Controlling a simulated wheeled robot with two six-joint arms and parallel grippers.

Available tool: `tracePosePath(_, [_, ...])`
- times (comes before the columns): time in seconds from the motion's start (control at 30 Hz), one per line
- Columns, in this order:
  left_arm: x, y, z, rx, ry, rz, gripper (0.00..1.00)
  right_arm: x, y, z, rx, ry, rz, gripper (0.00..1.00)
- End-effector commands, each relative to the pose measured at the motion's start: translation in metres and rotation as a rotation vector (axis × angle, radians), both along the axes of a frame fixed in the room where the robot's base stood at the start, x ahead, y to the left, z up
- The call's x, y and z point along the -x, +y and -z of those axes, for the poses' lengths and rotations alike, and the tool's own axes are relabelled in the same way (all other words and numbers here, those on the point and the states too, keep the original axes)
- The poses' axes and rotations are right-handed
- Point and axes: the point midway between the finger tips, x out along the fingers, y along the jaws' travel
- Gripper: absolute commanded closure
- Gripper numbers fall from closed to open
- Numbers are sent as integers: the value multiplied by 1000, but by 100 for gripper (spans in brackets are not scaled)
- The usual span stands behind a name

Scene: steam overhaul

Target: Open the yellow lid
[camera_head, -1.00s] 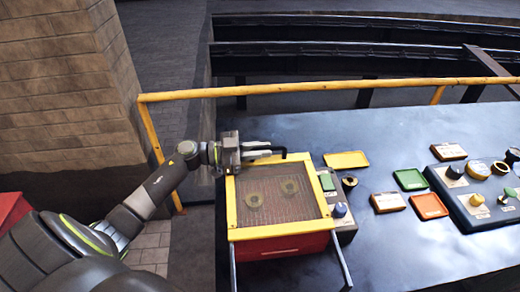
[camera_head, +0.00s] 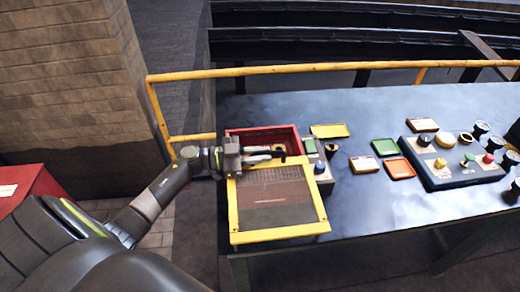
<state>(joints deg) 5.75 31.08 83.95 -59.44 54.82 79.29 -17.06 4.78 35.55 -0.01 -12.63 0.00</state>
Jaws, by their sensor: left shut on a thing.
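The yellow lid (camera_head: 282,232) is a yellow frame around a see-through mesh pane. It lies flat and is shifted toward me off the red box (camera_head: 262,131), so the back part of the box stands open. The front part of the lid reaches to the table's front edge. My left gripper (camera_head: 272,154) is at the lid's far edge, shut at the dark handle there. The fingers hide part of the grip and of the box's inside. My right gripper is not in view.
Right of the box are a small panel with a knob (camera_head: 319,167), coloured trays (camera_head: 330,130) and a dark control panel with knobs (camera_head: 440,175). A yellow rail (camera_head: 320,68) runs behind the table. A brick pillar (camera_head: 60,90) stands at left.

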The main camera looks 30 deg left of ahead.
Motion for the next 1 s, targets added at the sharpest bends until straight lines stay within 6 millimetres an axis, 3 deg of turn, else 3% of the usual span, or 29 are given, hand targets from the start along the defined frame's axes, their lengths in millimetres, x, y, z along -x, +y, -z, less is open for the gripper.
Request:
tracePosePath(0.27, [0,-1,-2,2,-6,4,100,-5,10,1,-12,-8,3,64])
tracePosePath(0.3, [0,-1,-1,2,-6,4,84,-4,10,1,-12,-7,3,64])
tracePosePath(0.47, [0,-1,-1,2,-4,3,66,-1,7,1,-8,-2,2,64])
tracePosePath(0.87, [1,0,0,2,-1,0,66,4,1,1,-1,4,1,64])
tracePosePath(1.0, [8,10,3,-1,1,0,66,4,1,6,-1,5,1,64])
